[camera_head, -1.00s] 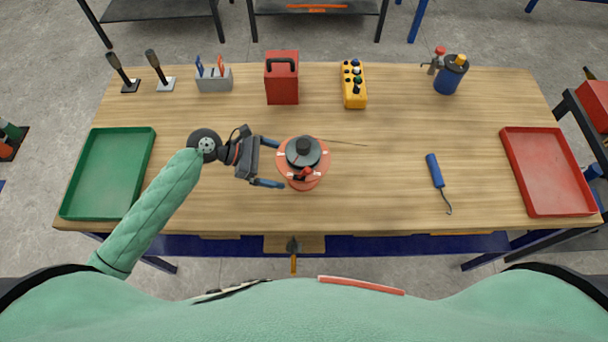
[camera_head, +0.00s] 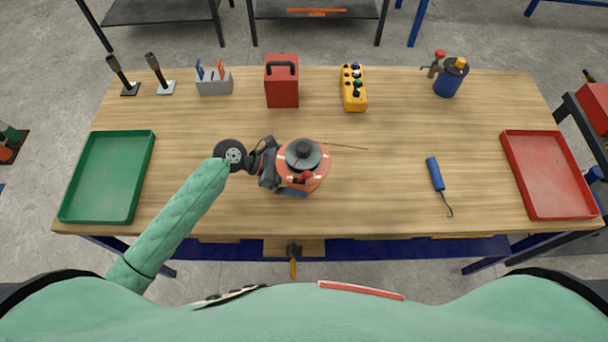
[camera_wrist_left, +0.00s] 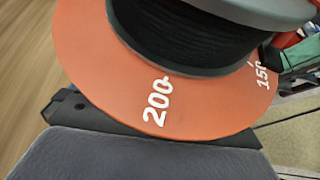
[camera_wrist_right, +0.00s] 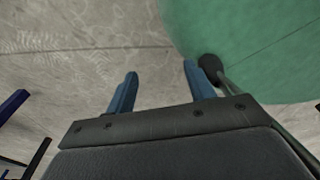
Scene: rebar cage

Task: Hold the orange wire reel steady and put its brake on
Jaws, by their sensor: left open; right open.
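The orange wire reel (camera_head: 316,176) stands upright on the workbench, with a black drum and a grey top with a black knob. A red lever (camera_head: 303,178), perhaps the brake, sits at its front side. A thin wire runs from it to the right. My left gripper (camera_head: 284,172) is open at the reel's left side; a blue finger shows at its front and the rest is hidden by the reel. In the left wrist view the orange flange (camera_wrist_left: 190,108) with "200" fills the space before the gripper, hiding the fingers. My right gripper (camera_wrist_right: 160,90) is open and empty, off the bench.
A green tray (camera_head: 66,216) lies at the left and a red tray (camera_head: 586,212) at the right. A red case (camera_head: 282,88), a yellow button box (camera_head: 354,96) and a blue canister (camera_head: 448,82) stand behind. A blue-handled hook tool (camera_head: 436,175) lies to the right.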

